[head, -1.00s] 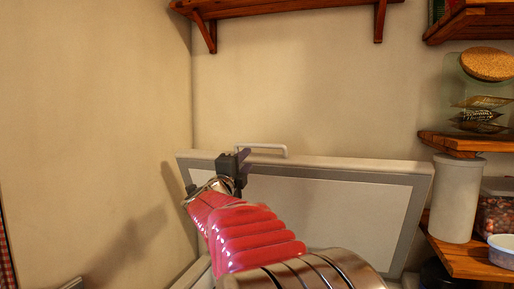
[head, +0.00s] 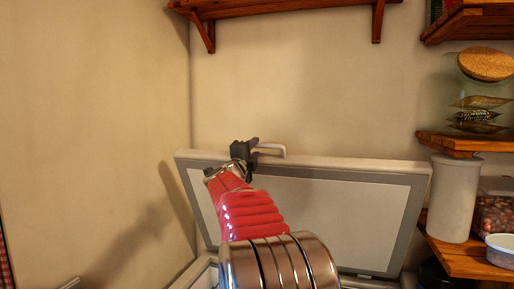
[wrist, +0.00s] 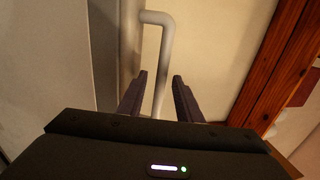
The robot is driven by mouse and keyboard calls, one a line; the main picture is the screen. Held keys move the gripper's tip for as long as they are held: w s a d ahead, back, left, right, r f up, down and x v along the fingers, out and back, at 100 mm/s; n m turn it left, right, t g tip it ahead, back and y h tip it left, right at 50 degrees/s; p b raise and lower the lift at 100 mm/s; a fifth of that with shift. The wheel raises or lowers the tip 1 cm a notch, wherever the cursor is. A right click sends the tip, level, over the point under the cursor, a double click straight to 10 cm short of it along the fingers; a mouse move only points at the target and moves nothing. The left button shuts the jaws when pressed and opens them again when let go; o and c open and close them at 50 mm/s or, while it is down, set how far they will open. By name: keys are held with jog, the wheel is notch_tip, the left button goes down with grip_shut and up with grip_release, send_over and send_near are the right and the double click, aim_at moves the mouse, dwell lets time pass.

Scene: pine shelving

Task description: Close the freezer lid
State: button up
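The freezer lid (head: 330,205) stands raised, tilted up near the back wall, with its grey-bordered inner face toward me. A white bar handle (head: 270,148) sits on its top edge. My gripper (head: 256,148) is at the left end of this handle, above the lid's top edge. In the wrist view, my gripper (wrist: 160,95) has its two dark fingers apart, and the handle (wrist: 166,60) runs down into the gap between them. I see space on both sides of the bar. Part of the freezer's rim shows below the lid, and my arm hides some of the lid.
A wooden shelf (head: 290,8) is on the wall above. At right, wooden shelves hold a white canister (head: 454,198), a jar with a cork lid (head: 486,65) and a white tub (head: 502,250). A wall closes off the left side.

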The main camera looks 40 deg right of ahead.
aim_at(256, 147)
jog(key=shift+x, duration=1.65)
jog(key=shift+c, duration=0.5)
grip_shut()
jog(key=shift+f, duration=0.1)
